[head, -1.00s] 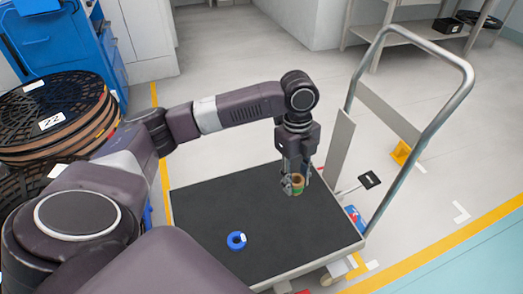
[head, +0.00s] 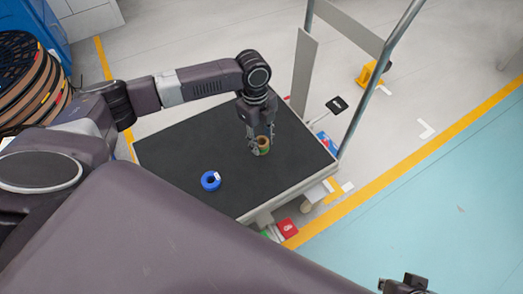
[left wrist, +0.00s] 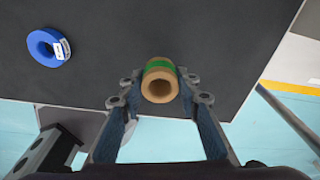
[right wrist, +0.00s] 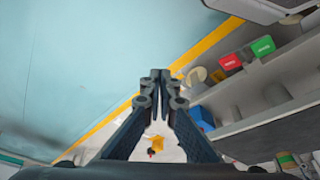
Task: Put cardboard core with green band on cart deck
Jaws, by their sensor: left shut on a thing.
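The cardboard core with green band (head: 263,145) is between the fingers of my left gripper (head: 259,146), which is shut on it. It also shows in the left wrist view (left wrist: 160,83), its open end facing that camera. It is over the far right part of the black cart deck (head: 185,140); I cannot tell whether it touches the deck. My right gripper (head: 405,284) shows at the bottom edge of the head view. In the right wrist view its fingertips (right wrist: 158,78) are together, with nothing seen between them.
A blue ring-shaped roll (head: 211,181) lies on the deck, left of the core. The cart's metal handle (head: 377,75) rises at the far right. Dark reels (head: 30,80) are stacked at the left. Much of the deck is bare.

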